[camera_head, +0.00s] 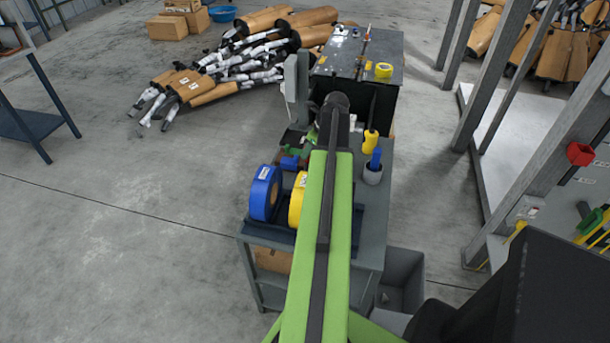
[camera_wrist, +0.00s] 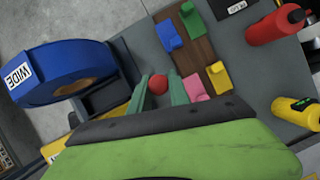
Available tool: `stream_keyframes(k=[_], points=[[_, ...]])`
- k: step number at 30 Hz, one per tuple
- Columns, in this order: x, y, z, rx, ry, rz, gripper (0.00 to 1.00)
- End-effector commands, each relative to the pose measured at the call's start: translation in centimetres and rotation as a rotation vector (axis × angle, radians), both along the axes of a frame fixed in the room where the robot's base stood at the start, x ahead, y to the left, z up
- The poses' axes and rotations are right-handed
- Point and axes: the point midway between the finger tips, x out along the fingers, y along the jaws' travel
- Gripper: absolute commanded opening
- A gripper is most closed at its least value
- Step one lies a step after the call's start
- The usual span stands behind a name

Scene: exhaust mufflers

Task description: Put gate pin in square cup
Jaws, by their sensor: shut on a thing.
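In the wrist view my gripper (camera_wrist: 160,84) has its two green fingers on either side of a round red knob (camera_wrist: 158,84), which I take to be the head of the gate pin. The rest of the pin is hidden below it. In the head view my arm covers the gripper's fingertips and the pin. A grey cup (camera_head: 372,177) with a blue-handled thing in it stands on the bench at the right, but it looks round. I cannot tell which thing is the square cup.
Pink (camera_wrist: 197,87), yellow (camera_wrist: 217,76) and blue (camera_wrist: 169,36) blocks sit beside the fingers around a brown board (camera_wrist: 183,46). A blue tape roll (camera_wrist: 88,66) stands left. A red bottle (camera_wrist: 275,25) and a yellow bottle (camera_wrist: 297,108) stand right.

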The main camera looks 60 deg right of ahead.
Motion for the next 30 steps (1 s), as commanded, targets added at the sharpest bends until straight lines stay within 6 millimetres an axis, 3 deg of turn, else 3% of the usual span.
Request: stream_keyframes(k=[1, 3, 11, 18, 30], points=[[0.4, 1.0, -1.2, 0.000, 0.000, 0.001, 0.00], [0.8, 1.6, -1.6, 0.000, 0.000, -0.002, 0.00], [1.1, 1.9, -2.0, 0.000, 0.000, -0.008, 0.00], [1.1, 1.9, -5.9, 0.000, 0.000, -0.008, 0.00], [1.0, 1.9, -6.1, 0.000, 0.000, -0.008, 0.00]])
